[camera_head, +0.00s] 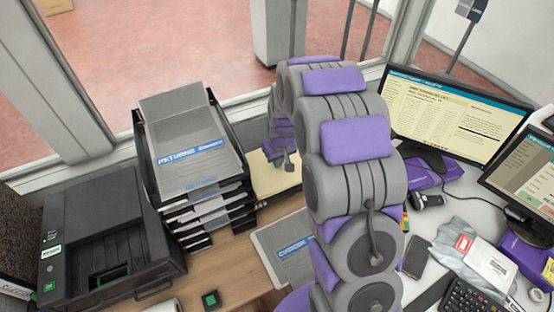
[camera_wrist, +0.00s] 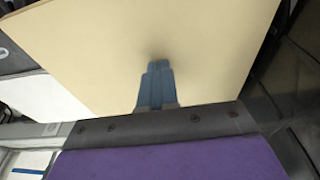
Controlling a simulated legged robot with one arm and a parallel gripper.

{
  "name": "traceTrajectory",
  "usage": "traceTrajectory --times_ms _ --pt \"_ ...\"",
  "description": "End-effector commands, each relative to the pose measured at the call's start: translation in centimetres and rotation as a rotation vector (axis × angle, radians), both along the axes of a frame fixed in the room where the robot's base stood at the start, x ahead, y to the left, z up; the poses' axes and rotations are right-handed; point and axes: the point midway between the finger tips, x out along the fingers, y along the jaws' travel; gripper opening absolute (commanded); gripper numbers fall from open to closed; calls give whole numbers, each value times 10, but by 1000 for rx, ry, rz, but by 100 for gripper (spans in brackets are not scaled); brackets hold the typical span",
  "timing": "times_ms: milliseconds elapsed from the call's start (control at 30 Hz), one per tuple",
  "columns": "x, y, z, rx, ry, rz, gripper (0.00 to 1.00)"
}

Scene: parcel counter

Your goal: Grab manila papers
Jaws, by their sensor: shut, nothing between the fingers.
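The manila papers (camera_head: 265,180) lie on the counter, just right of the tray stack, and my arm hides part of them. In the wrist view the manila papers (camera_wrist: 105,50) fill most of the picture as a flat cream sheet. My gripper (camera_wrist: 158,66) is shut and empty, with its blue-grey fingers together in front of the sheet. A dark shadow shows on the sheet at the fingertips; I cannot tell whether they touch. In the head view my gripper (camera_head: 286,160) is small and points down over the papers.
A black tray stack (camera_head: 205,205) with grey folders stands left of the papers. A printer (camera_head: 108,235) is further left. A grey folder (camera_head: 288,248) lies nearer. Monitors (camera_head: 450,115), a phone (camera_head: 416,257) and a keyboard (camera_head: 470,298) are on the right. Windows rise behind.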

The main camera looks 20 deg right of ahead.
Motion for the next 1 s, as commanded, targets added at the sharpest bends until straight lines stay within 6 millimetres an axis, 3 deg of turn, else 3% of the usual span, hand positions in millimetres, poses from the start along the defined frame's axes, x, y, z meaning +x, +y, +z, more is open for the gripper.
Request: traceTrajectory --times_ms 33,267,533,1000 --pt "-16 0 -16 3 54 1 0" --pt "-15 1 1 2 45 1 0" --pt "-21 1 5 0 41 -1 0" --pt "-91 -13 11 0 26 -1 0"
